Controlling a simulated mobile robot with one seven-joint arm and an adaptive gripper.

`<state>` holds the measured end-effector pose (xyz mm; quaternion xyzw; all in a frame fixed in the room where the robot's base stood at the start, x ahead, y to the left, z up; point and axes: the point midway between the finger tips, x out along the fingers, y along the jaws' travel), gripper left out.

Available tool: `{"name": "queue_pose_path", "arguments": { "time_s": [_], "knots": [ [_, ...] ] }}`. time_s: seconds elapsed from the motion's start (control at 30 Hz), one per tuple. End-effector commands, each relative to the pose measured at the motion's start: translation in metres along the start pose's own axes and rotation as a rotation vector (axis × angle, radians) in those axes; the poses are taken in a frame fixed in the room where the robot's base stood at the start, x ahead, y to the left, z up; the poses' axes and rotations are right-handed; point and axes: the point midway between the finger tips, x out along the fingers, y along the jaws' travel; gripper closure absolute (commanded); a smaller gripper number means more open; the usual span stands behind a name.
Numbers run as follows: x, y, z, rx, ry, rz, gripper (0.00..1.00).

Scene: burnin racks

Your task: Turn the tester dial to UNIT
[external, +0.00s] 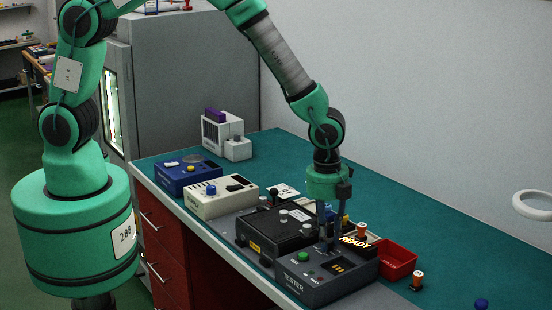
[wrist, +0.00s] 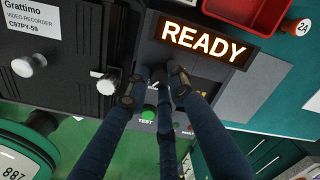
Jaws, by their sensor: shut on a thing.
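The dark grey tester (external: 312,286) stands at the near end of the bench, with a lit READY sign (external: 356,241) and a green button (external: 302,257). In the wrist view the READY sign (wrist: 204,42) and the green TEST button (wrist: 148,112) show beside my fingers. My gripper (external: 329,246) points down onto the tester's top. In the wrist view my gripper's fingers (wrist: 160,86) close in on the panel between sign and button, around the dial. The fingers hide the dial, so its pointer and the UNIT mark cannot be read.
A black video recorder (external: 272,232) stands right beside the tester. A red bin (external: 398,262) and orange-topped stamps (external: 417,279) are on the other side. A cream device (external: 222,199) and a blue device (external: 187,177) stand farther back.

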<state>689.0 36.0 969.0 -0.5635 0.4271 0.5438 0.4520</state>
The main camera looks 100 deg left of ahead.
Motion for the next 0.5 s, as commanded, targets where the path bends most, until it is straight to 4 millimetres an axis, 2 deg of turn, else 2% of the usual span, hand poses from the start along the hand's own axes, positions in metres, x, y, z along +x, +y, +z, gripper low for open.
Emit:
{"name": "queue_pose_path", "arguments": {
  "time_s": [0.5],
  "knots": [
    [-0.0021,-0.0024,-0.0014,0.055,0.004,-0.005,1.0]
  ]
}}
